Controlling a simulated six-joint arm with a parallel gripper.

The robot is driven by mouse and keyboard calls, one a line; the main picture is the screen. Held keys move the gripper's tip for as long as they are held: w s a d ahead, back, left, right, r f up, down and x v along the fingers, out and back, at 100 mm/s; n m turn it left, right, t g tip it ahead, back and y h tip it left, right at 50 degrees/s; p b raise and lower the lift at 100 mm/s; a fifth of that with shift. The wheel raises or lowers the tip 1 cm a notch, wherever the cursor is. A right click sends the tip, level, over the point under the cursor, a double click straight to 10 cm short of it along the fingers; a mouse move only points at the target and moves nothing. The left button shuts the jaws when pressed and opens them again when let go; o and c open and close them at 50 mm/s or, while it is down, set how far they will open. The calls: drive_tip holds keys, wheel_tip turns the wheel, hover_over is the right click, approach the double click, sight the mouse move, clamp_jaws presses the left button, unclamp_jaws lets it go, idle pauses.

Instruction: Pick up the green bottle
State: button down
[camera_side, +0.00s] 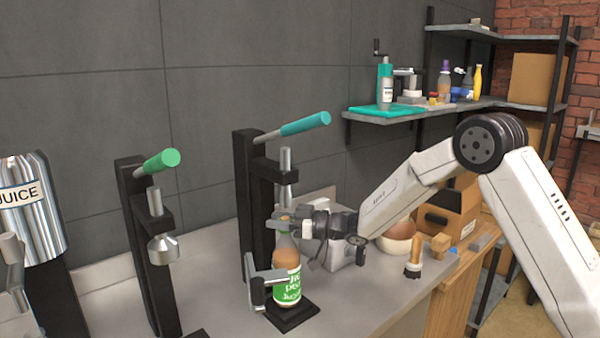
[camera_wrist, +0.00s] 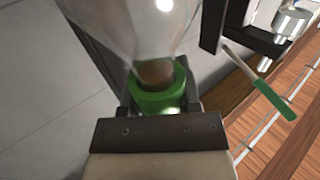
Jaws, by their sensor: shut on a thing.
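The green bottle (camera_side: 288,284) is clear glass with a green label and brownish contents. In the side view it is upright at the black base plate (camera_side: 293,318) of the press with the teal handle; I cannot tell if it touches the plate. My gripper (camera_side: 287,222) reaches in from the right and is shut on the bottle near its neck. In the wrist view the bottle (camera_wrist: 135,30) fills the upper middle, with a green band (camera_wrist: 157,97) between my gripper's fingers (camera_wrist: 155,105). The fingertips are partly hidden by the bottle.
A green-handled press (camera_side: 145,240) and a juice dispenser (camera_side: 32,205) stand further left. A bowl (camera_side: 398,238) and wooden tool (camera_side: 414,258) are to the right.

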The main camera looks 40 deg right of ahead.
drive_tip(key=shift+d+r, duration=0.1)
drive_tip(key=shift+r, duration=0.85)
drive_tip(key=v, duration=1.7)
drive_tip(key=shift+s+d, duration=0.25)
drive_tip(key=shift+s, duration=0.05)
drive_tip(key=shift+s+r, duration=0.1)
drive_tip(key=s+r, duration=0.8)
drive_tip(key=s, duration=0.2)
drive_tip(key=shift+s, duration=0.2)
drive_tip(key=shift+w+d+r, duration=0.1)
drive_tip(key=shift+w, duration=0.05)
